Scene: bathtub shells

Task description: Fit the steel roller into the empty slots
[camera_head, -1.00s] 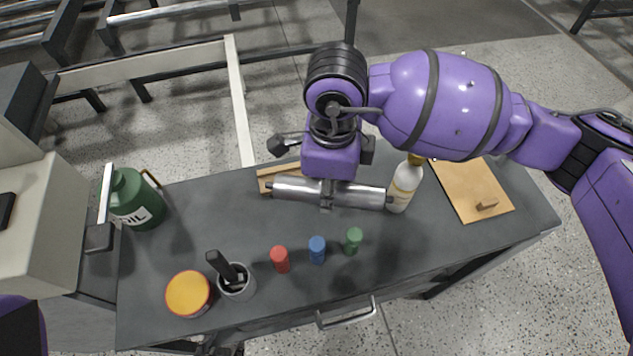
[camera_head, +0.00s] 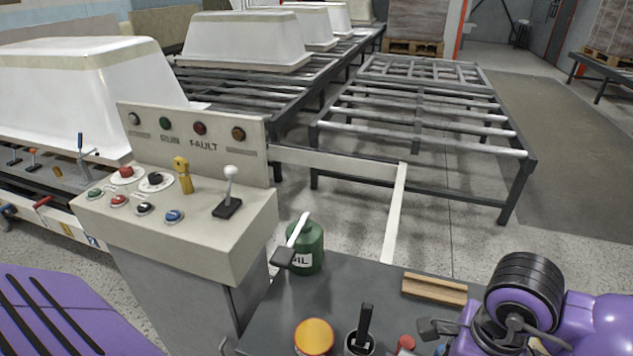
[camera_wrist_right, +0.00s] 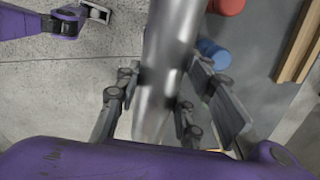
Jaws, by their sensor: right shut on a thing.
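The steel roller (camera_wrist_right: 165,70) shows in the right wrist view as a shiny cylinder running between the fingers of my right gripper (camera_wrist_right: 165,100), which is shut on it.
The grey bench (camera_head: 360,285) carries a green oil can (camera_head: 306,250), an orange-topped tin (camera_head: 314,338), a black-handled cup (camera_head: 360,342) and a wooden cradle (camera_head: 435,289). A control panel (camera_head: 175,220) stands left. A pale rail (camera_head: 396,215) crosses between bench and frame.

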